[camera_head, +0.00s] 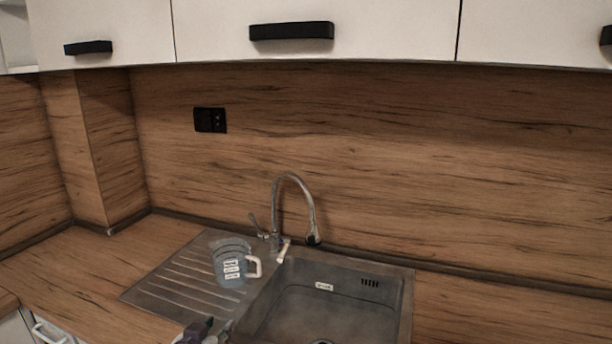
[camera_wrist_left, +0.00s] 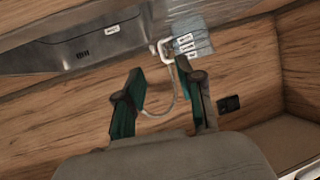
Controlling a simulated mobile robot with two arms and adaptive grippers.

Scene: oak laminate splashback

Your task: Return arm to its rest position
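My left gripper (camera_head: 204,331) shows only in part at the bottom edge of the head view, low in front of the sink. In the left wrist view its two green-padded fingers (camera_wrist_left: 161,70) stand apart with nothing held between them. A clear measuring jug (camera_head: 230,266) with white labels and a pale handle stands upright on the sink's ribbed drainboard, apart from the gripper. The jug also shows at the top of the left wrist view (camera_wrist_left: 192,40), beyond the fingertips. My right gripper is in neither view.
The metal sink (camera_head: 407,309) has a curved tap (camera_head: 311,207) behind it. White wall cabinets (camera_head: 370,25) with black handles hang above the wood splashback. A black socket (camera_head: 210,120) is on the wall. The wooden counter (camera_head: 110,260) left of the drainboard is clear.

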